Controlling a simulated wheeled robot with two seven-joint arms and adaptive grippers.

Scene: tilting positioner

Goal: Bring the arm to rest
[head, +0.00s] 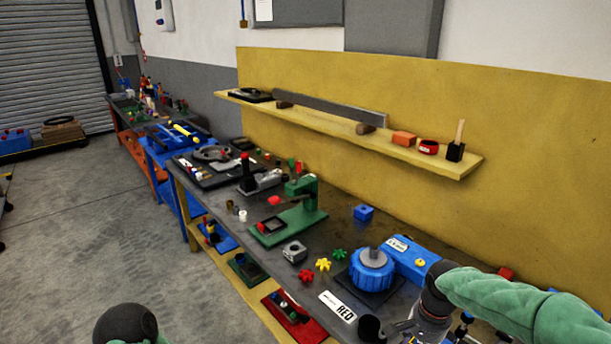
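My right arm, in a green sleeve, comes in from the right edge in the head view. Its dark wrist hangs over the near right part of the bench, and my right gripper (388,330) is at the bottom edge, partly cut off. I cannot tell whether its fingers are open or shut, or whether they hold anything. The blue tilting positioner (371,271), with a round ribbed head and a grey stub on top, stands just beyond the gripper. A dark rounded part of my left arm shows at bottom left; my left gripper is not in view.
Around the positioner on the dark bench (340,222) are a white RED label (338,307), small red, yellow and green gears, a grey block (294,251), a blue block (364,213) and a green press (300,207). A yellow shelf (330,120) hangs behind. Open floor lies left.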

